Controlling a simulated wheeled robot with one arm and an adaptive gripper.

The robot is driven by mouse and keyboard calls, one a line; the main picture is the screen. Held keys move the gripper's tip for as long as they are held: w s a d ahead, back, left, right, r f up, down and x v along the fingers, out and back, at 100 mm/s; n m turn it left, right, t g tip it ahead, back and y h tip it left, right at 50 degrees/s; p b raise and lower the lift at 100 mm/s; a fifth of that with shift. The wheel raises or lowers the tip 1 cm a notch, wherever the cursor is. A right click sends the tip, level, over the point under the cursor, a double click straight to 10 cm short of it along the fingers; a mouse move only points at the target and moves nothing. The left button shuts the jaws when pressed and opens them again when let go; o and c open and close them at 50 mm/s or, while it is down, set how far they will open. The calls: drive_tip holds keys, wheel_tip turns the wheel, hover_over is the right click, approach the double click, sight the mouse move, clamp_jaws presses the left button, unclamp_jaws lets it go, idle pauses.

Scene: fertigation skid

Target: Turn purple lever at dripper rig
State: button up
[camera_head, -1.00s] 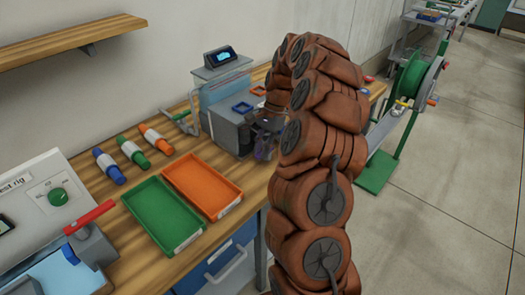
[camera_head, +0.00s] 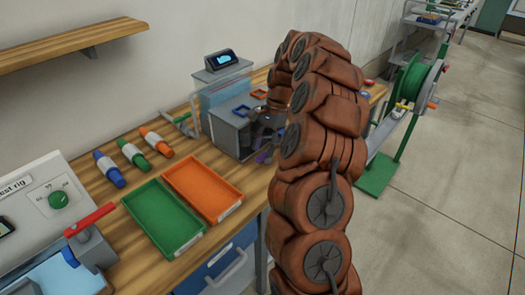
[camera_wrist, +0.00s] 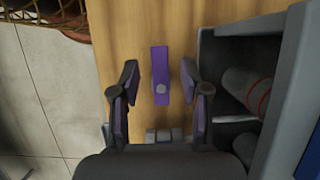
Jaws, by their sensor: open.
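The purple lever (camera_wrist: 160,67) shows in the middle of the wrist view as a straight bar with a pale round knob or bolt on it, pointing up and down in the picture. My gripper (camera_wrist: 160,80) is open, with one dark finger with purple pads on each side of the lever. Gaps show between the lever and both fingers. In the head view my gripper (camera_head: 266,138) is beside the grey boxy rig (camera_head: 229,130), partly hidden by my arm. A small purple patch shows there, but I cannot tell lever from finger pad.
The wooden bench (camera_head: 125,215) carries a green tray (camera_head: 151,232), an orange tray (camera_head: 181,184) and several coloured cylinders. A red-handled lever (camera_head: 90,218) stands at the left. In the wrist view, a grey housing (camera_wrist: 292,85) with cylinders inside is close on the right.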

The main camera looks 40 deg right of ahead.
drive_tip(key=s+v, duration=0.1)
drive_tip(key=v, duration=0.9)
drive_tip(key=shift+w, duration=0.45)
drive_tip(key=shift+d+r, duration=0.1)
drive_tip(key=s+a+r+n+h, duration=0.1)
drive_tip(key=s+a+n, duration=0.25)
drive_tip(key=a, duration=0.35)
drive_tip(key=s+a+r+n+g, duration=0.1)
drive_tip(key=s+a+r+n, duration=0.1)
drive_tip(key=s+a+n, duration=0.3)
drive_tip(key=s+a+r+n+h, duration=0.1)
drive_tip(key=s+a, duration=0.1)
drive_tip(key=a, duration=0.6)
drive_tip(key=s+a+f+n, duration=0.1)
drive_tip(key=s+f+n, duration=0.1)
drive_tip(key=s, duration=0.5)
drive_tip(key=s+a+f+n+h, duration=0.1)
drive_tip(key=s+a+f+n, duration=0.1)
drive_tip(key=s, duration=0.6)
drive_tip(key=s+a+f+n+h, duration=0.1)
drive_tip(key=s+a+f+n, duration=0.1)
drive_tip(key=s, duration=0.6)
drive_tip(key=shift+a+f, duration=0.2)
drive_tip(key=shift+f, duration=0.65)
